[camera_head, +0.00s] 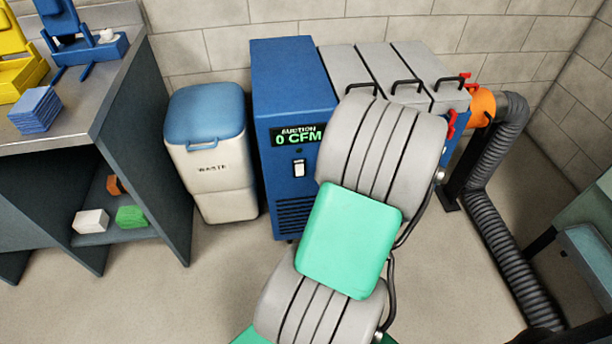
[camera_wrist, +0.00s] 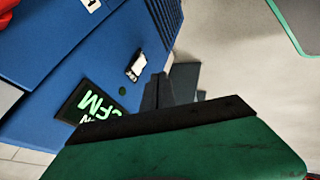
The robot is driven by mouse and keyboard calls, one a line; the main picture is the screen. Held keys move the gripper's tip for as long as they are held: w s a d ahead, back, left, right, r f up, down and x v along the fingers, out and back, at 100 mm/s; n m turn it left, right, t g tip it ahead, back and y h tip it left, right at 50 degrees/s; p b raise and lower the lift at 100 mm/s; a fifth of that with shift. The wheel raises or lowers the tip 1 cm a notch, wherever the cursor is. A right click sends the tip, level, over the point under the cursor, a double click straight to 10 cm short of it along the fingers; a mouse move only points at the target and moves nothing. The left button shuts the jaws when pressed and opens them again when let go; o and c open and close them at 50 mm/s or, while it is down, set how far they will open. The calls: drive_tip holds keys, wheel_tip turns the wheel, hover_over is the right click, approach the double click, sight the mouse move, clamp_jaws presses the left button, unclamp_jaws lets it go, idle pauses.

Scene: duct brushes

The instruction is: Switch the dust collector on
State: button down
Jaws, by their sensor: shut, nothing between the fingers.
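The dust collector (camera_head: 290,90) is a blue cabinet against the back wall. Its front display (camera_head: 297,135) reads "0 CFM" under the word "SUCTION". A white rocker switch (camera_head: 299,168) sits below the display. The switch (camera_wrist: 136,67) also shows in the wrist view, with part of the display (camera_wrist: 88,103) beside it. My gripper (camera_wrist: 168,90) is shut and empty; its dark fingers appear close to the switch in the wrist view. I cannot tell whether they touch the panel. In the head view my arm hides the gripper.
A waste bin (camera_head: 208,150) with a blue lid stands left of the collector. A workbench (camera_head: 90,75) holds blue and yellow items, with small blocks on its lower shelf. A grey duct hose (camera_head: 500,235) with an orange fitting (camera_head: 483,106) runs at the right.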

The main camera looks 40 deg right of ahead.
drive_tip(key=b, duration=0.2)
approach(304, 174)
drive_tip(key=a+f, duration=0.4)
drive_tip(key=f, duration=0.1)
drive_tip(key=w, duration=0.1)
drive_tip(key=w+d, duration=0.2)
drive_tip(key=w, duration=0.1)
drive_tip(key=shift+f, duration=0.2)
drive_tip(key=shift+f+b, duration=0.1)
drive_tip(key=shift+b, duration=0.25)
